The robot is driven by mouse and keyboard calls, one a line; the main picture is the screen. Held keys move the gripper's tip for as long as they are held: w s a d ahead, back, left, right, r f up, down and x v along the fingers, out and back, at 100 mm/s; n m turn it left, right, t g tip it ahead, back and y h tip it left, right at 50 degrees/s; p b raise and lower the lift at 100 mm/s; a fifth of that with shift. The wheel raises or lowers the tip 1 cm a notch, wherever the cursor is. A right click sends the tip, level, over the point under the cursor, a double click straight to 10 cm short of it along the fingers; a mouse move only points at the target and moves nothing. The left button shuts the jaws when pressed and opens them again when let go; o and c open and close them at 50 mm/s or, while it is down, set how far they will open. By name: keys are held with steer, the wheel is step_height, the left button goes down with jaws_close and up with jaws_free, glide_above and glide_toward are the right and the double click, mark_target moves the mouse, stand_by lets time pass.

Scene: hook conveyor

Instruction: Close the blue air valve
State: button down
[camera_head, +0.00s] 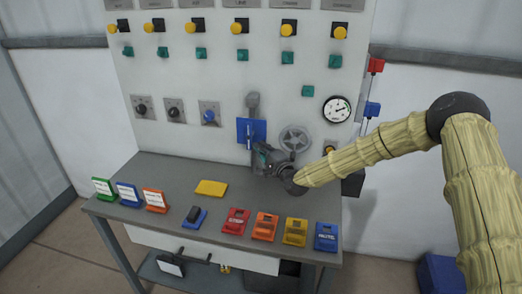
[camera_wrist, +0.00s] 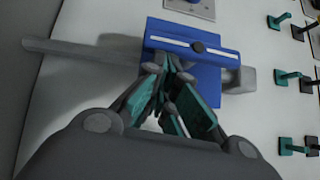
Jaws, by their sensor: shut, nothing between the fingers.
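The blue air valve (camera_head: 245,130) is on the grey wall panel, with a grey pipe (camera_head: 253,101) running vertically at it. In the wrist view, the blue valve (camera_wrist: 220,62) shows a blue bar with a white stripe and a dark round pivot. The bar lies roughly along the grey pipe (camera_wrist: 80,52). My gripper (camera_head: 262,150) is just below and in front of the valve. In the wrist view my gripper (camera_wrist: 172,72) has its fingers shut and empty, with tips over the lower edge of the bar. I cannot tell whether they touch it.
A grey handwheel (camera_head: 295,138) is right beside my gripper, with a gauge (camera_head: 336,109) further right. Below, the table (camera_head: 215,215) holds a yellow block (camera_head: 211,188), several coloured padlock-like blocks and tags. Knobs (camera_head: 209,115) sit left of the valve.

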steer(key=shift+a+f+b, duration=0.1)
steer(key=shift+f+b, duration=0.2)
steer(key=shift+b, duration=0.6)
steer(key=a+m+t+b, duration=0.1)
steer(key=m+b, duration=0.1)
steer(key=b, duration=0.5)
steer(key=w+a+f+m+t+b, duration=0.1)
steer(key=a+m+t+b, duration=0.1)
steer(key=b, duration=0.5)
steer(key=a+f+m+t+b, duration=0.1)
steer(key=m+t+b, duration=0.1)
steer(key=b, duration=0.5)
steer(key=shift+w+a+m+h, duration=0.25)
steer(key=shift+a+m+h, duration=0.05)
steer(key=shift+a, duration=0.05)
steer(key=shift+w+a+r+b, duration=0.2)
steer(key=shift+a+b, duration=0.25)
steer(key=shift+b, duration=0.25)
steer(key=shift+w+a+r+b, duration=0.1)
steer(key=shift+a+r+b, duration=0.15)
steer(key=shift+a+b, duration=0.35)
steer(key=shift+w+a+r+b, duration=0.2)
steer(key=shift+a+b, duration=0.1)
steer(key=shift+b, duration=0.5)
steer(key=shift+a+r, duration=0.1)
